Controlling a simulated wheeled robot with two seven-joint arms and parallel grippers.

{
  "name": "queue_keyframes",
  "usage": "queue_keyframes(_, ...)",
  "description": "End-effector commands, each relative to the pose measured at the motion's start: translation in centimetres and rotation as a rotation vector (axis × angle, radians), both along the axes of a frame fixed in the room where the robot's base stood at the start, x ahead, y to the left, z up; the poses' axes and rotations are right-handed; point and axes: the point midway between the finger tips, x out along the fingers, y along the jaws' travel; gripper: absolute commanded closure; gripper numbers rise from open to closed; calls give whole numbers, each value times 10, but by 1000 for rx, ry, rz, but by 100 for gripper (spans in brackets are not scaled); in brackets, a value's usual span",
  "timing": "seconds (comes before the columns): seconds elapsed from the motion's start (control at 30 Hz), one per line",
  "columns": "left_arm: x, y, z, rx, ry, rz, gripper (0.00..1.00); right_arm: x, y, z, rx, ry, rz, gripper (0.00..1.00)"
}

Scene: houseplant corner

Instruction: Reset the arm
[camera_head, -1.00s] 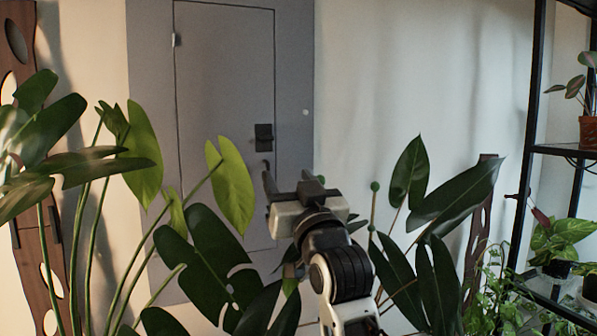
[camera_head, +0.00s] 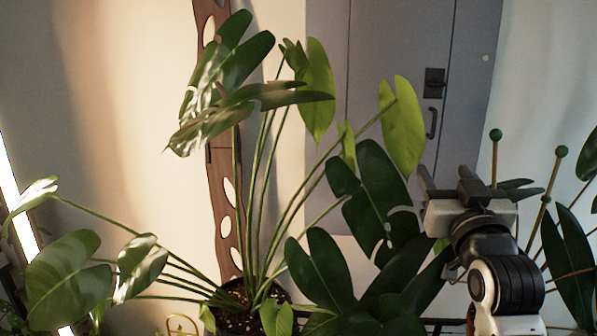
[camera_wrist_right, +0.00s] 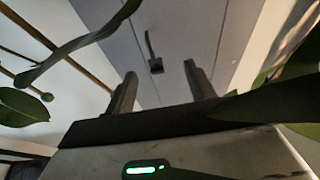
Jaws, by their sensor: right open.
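My right arm rises from the lower right of the head view. Its gripper (camera_head: 470,182) is raised in front of the grey door (camera_head: 395,60), with nothing between its fingers. In the right wrist view the two dark fingers (camera_wrist_right: 160,90) stand well apart, open and empty. The door and its dark handle show beyond them. My left gripper is not in view.
A large leafy plant in a dark pot (camera_head: 238,315) stands left of my right arm, its leaves close to the gripper. Green-tipped stakes (camera_head: 495,160) and more leaves (camera_head: 570,250) stand to the right. A wooden pierced panel (camera_head: 220,190) leans behind the plant.

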Motion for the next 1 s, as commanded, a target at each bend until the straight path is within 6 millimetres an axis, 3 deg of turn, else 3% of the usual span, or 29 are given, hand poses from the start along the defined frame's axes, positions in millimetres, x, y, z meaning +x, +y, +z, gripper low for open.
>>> queue_keyframes(0.03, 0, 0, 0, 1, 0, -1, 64, 2, 7, -39, -13, 74, 20, 45)
queue_keyframes(0.1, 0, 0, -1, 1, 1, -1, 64, -1, 19, -92, -29, 171, 52, 45)
queue_keyframes(0.27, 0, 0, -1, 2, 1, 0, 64, -30, 46, -208, -46, 383, 131, 45)
queue_keyframes(0.37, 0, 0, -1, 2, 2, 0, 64, -64, 62, -276, -48, 515, 181, 45)
queue_keyframes(0.5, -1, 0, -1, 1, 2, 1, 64, -125, 83, -359, -36, 691, 250, 45)
queue_keyframes(0.6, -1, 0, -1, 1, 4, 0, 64, -170, 95, -401, -23, 794, 291, 45)
queue_keyframes(0.73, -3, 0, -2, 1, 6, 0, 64, -214, 105, -434, -8, 886, 327, 45)
queue_keyframes(0.83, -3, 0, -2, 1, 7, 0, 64, -233, 110, -446, 1, 922, 341, 45)
queue_keyframes(1.0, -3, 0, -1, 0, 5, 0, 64, -240, 112, -450, 4, 934, 346, 45)
